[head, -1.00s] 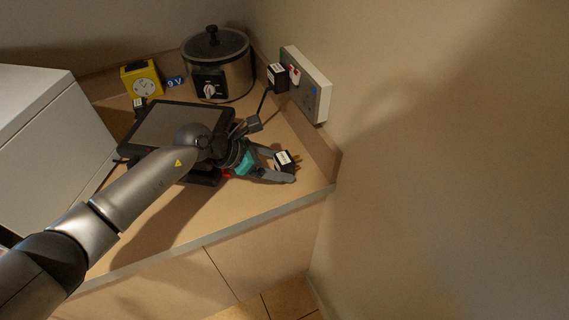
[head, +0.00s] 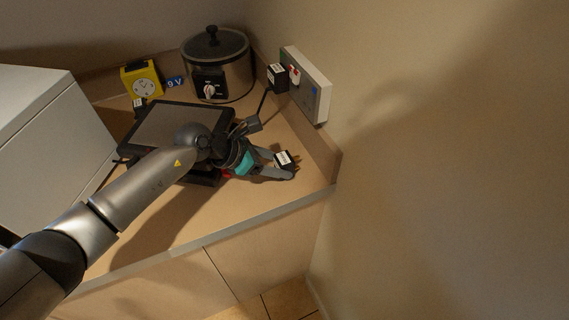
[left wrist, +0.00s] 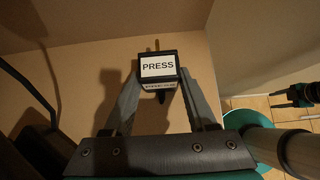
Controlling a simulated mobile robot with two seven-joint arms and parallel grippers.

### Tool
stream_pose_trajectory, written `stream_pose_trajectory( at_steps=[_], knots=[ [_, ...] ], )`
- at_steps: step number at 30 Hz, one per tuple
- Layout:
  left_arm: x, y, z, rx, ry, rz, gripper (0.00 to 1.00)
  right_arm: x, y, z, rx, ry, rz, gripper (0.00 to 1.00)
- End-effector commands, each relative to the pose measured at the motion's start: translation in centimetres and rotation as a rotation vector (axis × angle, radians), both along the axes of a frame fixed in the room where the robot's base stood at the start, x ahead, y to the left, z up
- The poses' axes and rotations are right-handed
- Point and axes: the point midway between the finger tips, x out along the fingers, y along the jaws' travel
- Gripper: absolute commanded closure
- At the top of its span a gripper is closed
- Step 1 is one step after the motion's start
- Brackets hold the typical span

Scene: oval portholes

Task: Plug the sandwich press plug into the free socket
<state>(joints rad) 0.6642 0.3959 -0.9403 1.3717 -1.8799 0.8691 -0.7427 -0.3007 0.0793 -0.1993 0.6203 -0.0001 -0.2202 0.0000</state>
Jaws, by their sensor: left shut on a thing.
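The sandwich press plug (head: 284,159) is a small black block with a white label, near the counter's right corner. In the left wrist view the plug (left wrist: 158,68) reads "PRESS", with a pin showing at its far side. My left gripper (head: 284,168) is shut on it, one finger on each side. The white socket plate (head: 319,101) is on the right wall, behind and above the gripper. Another black plug (head: 277,77) is at its left part. A blue mark shows on its right part; the holes are too small to make out. A dark piece at the left wrist view's right edge looks like my right gripper (left wrist: 298,95).
A dark flat appliance (head: 172,126), likely the press, lies under my left arm. A slow cooker (head: 231,72) stands behind, beside a yellow device (head: 142,80) and a blue "9 V" tag (head: 175,82). A white box (head: 45,125) is at left. Cables cross the middle; the counter's front right is clear.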

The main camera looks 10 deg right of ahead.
Motion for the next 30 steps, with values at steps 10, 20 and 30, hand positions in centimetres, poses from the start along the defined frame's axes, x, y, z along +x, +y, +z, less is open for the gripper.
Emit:
stream_pose_trajectory(
  at_steps=[10, 20, 30],
  knots=[
    [0.0, 0.0, -0.1, 0.001, 0.002, 0.000, 1.00, 0.0, 0.0, 0.0, 0.000, 0.000, 0.001, 0.50],
    [0.0, 0.0, 0.8, 0.000, 0.000, 0.000, 1.00, 0.0, 0.0, 0.6, 0.000, 0.000, 0.001, 0.50],
    [0.0, 0.0, 2.8, 0.000, 0.000, 0.000, 1.00, 0.0, 0.0, 2.3, 0.000, 0.000, 0.001, 0.50]
  ],
)
